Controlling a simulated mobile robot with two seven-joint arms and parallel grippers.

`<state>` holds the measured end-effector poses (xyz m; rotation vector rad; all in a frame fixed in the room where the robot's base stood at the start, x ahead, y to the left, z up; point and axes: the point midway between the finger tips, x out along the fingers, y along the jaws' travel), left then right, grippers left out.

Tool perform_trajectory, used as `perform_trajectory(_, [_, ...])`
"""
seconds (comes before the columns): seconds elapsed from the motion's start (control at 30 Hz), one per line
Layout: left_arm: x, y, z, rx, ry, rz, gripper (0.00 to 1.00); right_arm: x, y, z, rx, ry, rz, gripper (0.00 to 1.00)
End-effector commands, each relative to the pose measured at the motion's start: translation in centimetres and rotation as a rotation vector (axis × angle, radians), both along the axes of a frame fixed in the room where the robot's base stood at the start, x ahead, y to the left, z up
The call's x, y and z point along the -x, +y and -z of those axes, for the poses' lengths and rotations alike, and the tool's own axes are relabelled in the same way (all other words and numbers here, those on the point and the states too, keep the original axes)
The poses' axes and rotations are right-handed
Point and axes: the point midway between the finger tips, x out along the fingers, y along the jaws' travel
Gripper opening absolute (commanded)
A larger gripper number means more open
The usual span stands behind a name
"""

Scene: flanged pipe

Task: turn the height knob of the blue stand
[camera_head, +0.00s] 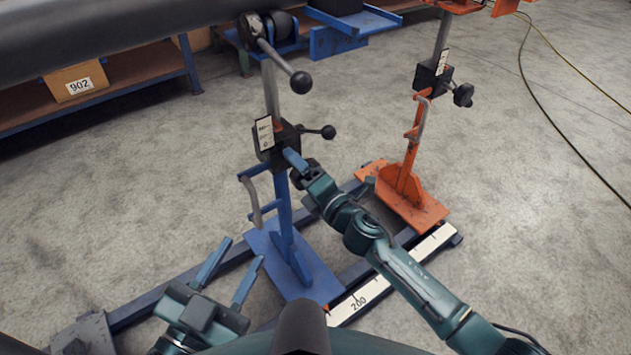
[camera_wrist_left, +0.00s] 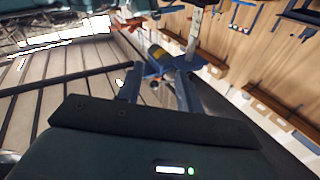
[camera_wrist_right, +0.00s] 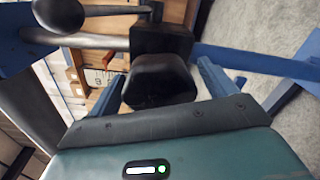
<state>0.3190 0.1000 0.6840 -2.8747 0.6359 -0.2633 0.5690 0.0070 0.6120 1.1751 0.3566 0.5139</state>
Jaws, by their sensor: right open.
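The blue stand (camera_head: 285,215) stands upright on its blue foot, with a black clamp block (camera_head: 285,143) around its post. In the right wrist view a dark rounded knob (camera_wrist_right: 160,80) sticks out of the black block toward the camera. My right gripper (camera_head: 296,160) is at that block in the head view. It is open, with one finger on each side of the knob; I cannot tell whether they touch it. My left gripper (camera_head: 227,270) is open and empty, low at the left of the stand's foot. It also shows in the left wrist view (camera_wrist_left: 158,85).
A ball-ended lever (camera_head: 328,132) and a higher crank ball (camera_head: 301,82) stick out near the right gripper. An orange stand (camera_head: 405,185) is to the right. A rail with a white scale (camera_head: 390,272) runs below. A large dark pipe (camera_head: 120,35) crosses above.

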Motion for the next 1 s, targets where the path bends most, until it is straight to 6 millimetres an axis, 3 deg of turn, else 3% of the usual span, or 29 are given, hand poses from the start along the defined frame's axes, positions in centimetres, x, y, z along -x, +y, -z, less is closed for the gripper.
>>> perform_trajectory(0.53, [-0.4, 0.9, 0.1, -0.015, 0.118, -0.044, 0.36, 9.0, -6.0, 0.0, 0.003, 0.002, 0.000, 0.84])
perform_trajectory(0.7, [-0.4, 0.9, 0.2, -0.016, 0.125, -0.046, 0.36, 10.3, -6.9, 0.0, 0.002, 0.001, 0.001, 0.84])
perform_trajectory(1.0, [-0.4, 0.9, 0.2, -0.017, 0.127, -0.046, 0.36, 10.6, -7.1, 0.0, 0.002, 0.000, 0.000, 0.84])
